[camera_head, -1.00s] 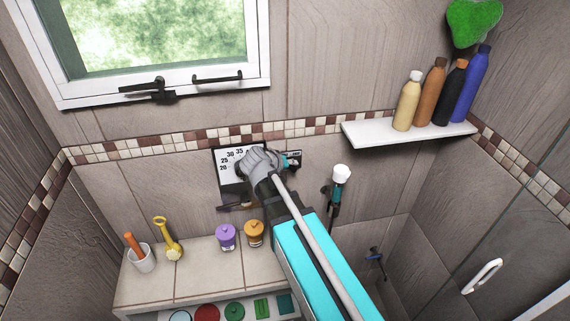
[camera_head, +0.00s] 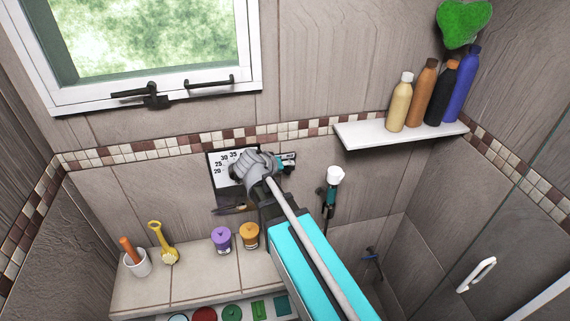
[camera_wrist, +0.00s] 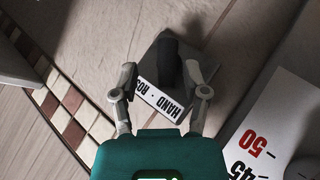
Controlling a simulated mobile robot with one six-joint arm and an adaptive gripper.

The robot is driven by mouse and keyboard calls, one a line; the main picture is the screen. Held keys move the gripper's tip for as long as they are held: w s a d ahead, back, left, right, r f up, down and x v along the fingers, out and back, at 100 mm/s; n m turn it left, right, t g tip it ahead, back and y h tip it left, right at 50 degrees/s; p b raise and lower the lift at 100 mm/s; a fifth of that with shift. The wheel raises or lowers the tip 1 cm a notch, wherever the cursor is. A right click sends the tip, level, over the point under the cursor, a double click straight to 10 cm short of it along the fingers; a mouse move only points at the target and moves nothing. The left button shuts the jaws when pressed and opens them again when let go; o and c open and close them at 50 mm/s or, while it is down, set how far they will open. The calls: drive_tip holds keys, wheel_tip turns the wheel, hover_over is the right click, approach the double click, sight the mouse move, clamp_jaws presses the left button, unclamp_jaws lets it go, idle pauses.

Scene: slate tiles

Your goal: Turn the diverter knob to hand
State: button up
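In the wrist view the diverter knob (camera_wrist: 168,58) is a dark upright handle on a grey plate (camera_wrist: 142,62). A white label strip (camera_wrist: 160,99) below it reads HAND and a second word starting ROS, cut off by my finger. My gripper (camera_wrist: 160,75) is open, with one finger on each side of the knob. The right fingertip is close to the knob; the left has a clear gap. I cannot tell whether either touches. In the head view my gripper (camera_head: 287,160) is at the wall, and my wrist and arm hide the knob.
A white temperature dial panel (camera_head: 218,172) is left of my gripper. A shower head (camera_head: 335,174) hangs to the right. A shelf (camera_head: 375,136) with several bottles is upper right.

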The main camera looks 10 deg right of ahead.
drive_tip(key=p+v, duration=0.8)
drive_tip(key=v, duration=0.7)
idle(1.7)
drive_tip(key=shift+f, duration=0.15)
drive_tip(key=shift+c, duration=0.2)
